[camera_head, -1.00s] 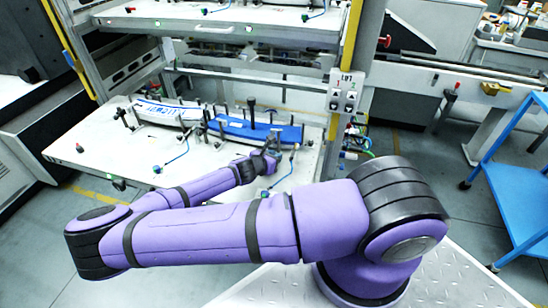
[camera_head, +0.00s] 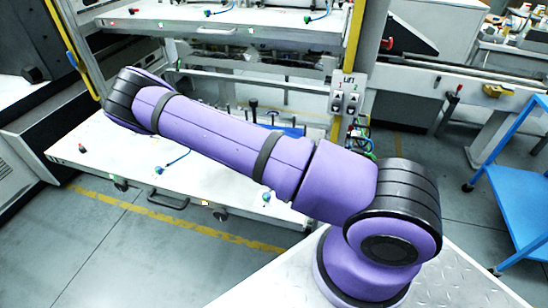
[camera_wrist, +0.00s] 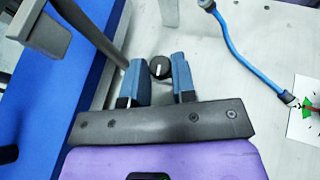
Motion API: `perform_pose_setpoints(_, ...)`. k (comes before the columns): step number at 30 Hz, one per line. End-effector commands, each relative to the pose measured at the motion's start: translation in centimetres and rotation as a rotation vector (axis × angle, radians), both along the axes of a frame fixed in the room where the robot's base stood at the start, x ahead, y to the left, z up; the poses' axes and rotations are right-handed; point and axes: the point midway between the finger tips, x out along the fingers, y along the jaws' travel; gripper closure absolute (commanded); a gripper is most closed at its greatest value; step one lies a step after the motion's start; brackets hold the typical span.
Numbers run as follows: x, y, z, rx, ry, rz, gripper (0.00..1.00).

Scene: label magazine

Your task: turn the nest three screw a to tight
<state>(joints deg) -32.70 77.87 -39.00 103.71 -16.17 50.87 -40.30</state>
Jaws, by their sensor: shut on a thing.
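A black round screw knob (camera_wrist: 160,66) with a white line across its top shows in the wrist view, standing on a pale surface. The white line runs nearly up and down in the picture. My gripper (camera_wrist: 159,76) has its two blue fingers on either side of the knob and is shut on it. No label tells which nest this is. In the head view my arm hides my gripper and the knob.
A blue part (camera_wrist: 42,90) lies left of the knob, with a dark grey clamp arm (camera_wrist: 92,32) over it. A blue cable (camera_wrist: 232,45) runs on the right to a white plate with a red and green mark (camera_wrist: 305,118).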

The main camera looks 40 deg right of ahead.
Motion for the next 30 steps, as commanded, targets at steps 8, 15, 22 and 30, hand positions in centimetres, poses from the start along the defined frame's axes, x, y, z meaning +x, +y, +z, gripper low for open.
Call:
perform_pose_setpoints(8,0.36,-0.15,-0.02,0.003,-0.003,-0.159,0.99)
perform_pose_setpoints(15,0.38,-0.2,-0.05,0.001,-0.001,-0.221,0.99)
perform_pose_setpoints(22,0.4,-0.14,-0.09,0.002,-0.002,-0.233,0.99)
perform_pose_setpoints(30,0.38,-0.14,-0.12,0.003,-0.001,-0.233,0.73)
